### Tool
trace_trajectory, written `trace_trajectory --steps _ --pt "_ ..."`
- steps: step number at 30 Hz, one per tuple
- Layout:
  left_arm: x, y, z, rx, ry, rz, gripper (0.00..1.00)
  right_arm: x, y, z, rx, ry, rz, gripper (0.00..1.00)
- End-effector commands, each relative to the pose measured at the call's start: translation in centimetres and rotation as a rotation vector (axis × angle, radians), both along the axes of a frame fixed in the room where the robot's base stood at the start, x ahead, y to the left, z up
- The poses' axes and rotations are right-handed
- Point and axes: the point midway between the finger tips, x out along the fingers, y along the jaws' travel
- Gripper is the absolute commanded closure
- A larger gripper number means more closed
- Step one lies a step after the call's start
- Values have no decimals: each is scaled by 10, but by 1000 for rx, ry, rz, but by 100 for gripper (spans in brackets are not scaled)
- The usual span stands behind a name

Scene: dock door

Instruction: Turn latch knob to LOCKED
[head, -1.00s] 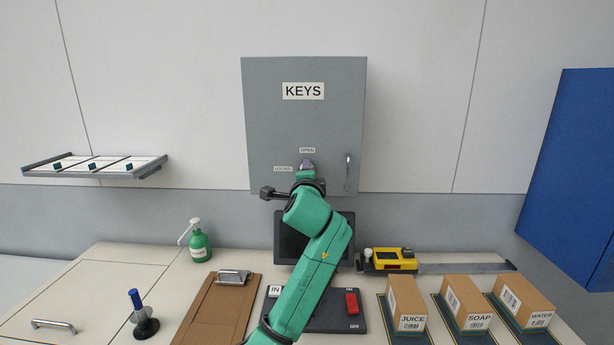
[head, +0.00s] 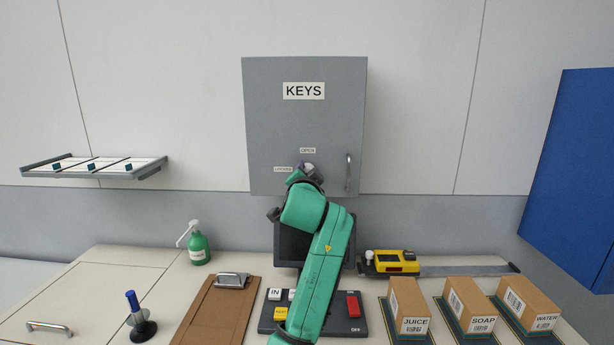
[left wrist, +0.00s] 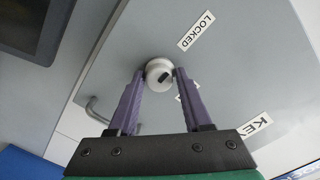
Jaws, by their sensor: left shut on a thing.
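The grey key cabinet (head: 270,120) hangs on the wall, marked KEYS. Its latch knob (left wrist: 157,66) is round and whitish with a dark mark on its face. It sits between the purple fingertips of my left gripper (left wrist: 159,76), which is shut on it. In the head view the gripper (head: 304,169) hides most of the knob. The LOCKED label (left wrist: 196,31) is clear in the wrist view; in the head view it is left of the knob. The OPEN label (head: 307,150) is above the knob. I cannot tell exactly where the mark points. My right gripper is out of view.
A door handle (head: 348,172) stands right of the knob. A dark screen (head: 287,240) is below the cabinet, behind my arm. The counter holds a clipboard (head: 217,310), a green pump bottle (head: 198,247), a yellow device (head: 396,262) and boxes (head: 409,305).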

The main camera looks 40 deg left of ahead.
Motion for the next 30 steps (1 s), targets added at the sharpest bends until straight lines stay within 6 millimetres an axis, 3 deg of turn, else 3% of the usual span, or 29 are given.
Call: trace_trajectory --steps 15,16,17,30 --pt "0 0 3 -14 -20 -1 100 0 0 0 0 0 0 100" --pt "0 0 3 -14 -20 -1 43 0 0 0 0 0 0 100" --pt "0 0 3 -14 -20 -1 32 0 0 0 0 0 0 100" --pt "-6 -5 0 -13 -17 -2 31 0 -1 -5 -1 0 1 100"
